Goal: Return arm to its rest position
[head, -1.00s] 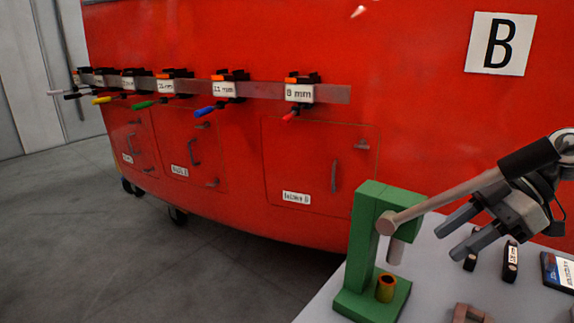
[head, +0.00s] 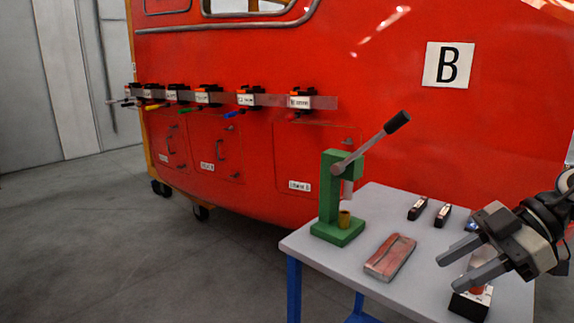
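My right gripper (head: 448,271) is at the lower right of the head view, over the right part of the table. Its two grey fingers are apart, with nothing held between them. It is clear of the green lever press (head: 330,190), which stands on the table's far left corner. The press's lever (head: 370,146) slants up to the right and ends in a black grip. A small orange-brown cylinder (head: 344,219) sits on the press base under the ram. My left gripper is not in view.
The grey table (head: 310,252) also holds a reddish tray (head: 390,257), two small black labelled blocks (head: 418,208) and a black box with a red top (head: 470,303), partly hidden by my gripper. Behind is the red train nosecone (head: 390,80) with a rail of coloured-handled tools (head: 270,100).

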